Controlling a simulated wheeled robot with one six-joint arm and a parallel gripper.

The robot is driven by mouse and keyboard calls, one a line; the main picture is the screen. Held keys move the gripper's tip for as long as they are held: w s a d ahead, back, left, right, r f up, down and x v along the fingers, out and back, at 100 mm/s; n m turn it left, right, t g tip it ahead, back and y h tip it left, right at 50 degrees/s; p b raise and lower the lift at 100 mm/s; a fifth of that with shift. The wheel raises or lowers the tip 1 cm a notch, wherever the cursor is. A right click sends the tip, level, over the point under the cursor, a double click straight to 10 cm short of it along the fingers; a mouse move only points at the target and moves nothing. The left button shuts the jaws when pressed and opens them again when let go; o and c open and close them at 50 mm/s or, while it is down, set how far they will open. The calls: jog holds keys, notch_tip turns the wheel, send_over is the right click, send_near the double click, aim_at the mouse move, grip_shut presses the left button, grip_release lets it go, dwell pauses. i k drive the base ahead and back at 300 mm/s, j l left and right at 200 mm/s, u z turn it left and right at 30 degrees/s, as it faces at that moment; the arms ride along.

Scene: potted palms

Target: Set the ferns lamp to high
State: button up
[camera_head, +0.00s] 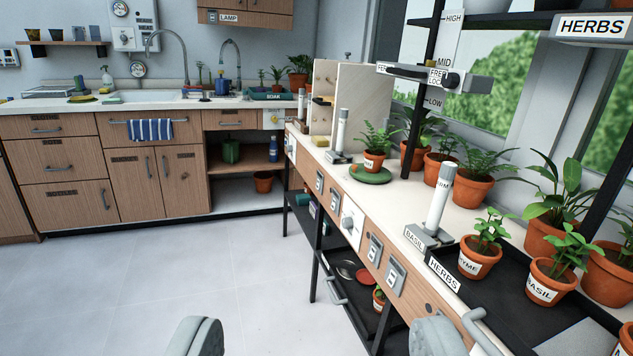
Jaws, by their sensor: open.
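The ferns lamp (400,70) is a grey bar on a dark upright post at the upper right, above the bench. Its label is partly cut off and reads "FER". A dark knob (452,80) with a "FREE / LOC" plate sits on its carriage; I cannot tell its setting. The white height scale (452,40) reads HIGH at top, MID, then LOW. The carriage stands about level with MID, slightly below the word. My gripper (318,340) is open and empty at the bottom edge, fingers wide apart, far from the lamp.
The bench (405,190) runs along the right with potted ferns (472,185), a black herbs tray (540,318) and upright grey posts (437,205). Switches and a bar handle line its front. The floor (150,290) on the left is clear. A sink counter stands behind.

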aim_at(476, 84)
jog(key=i+j, duration=0.1)
jog(key=i, duration=1)
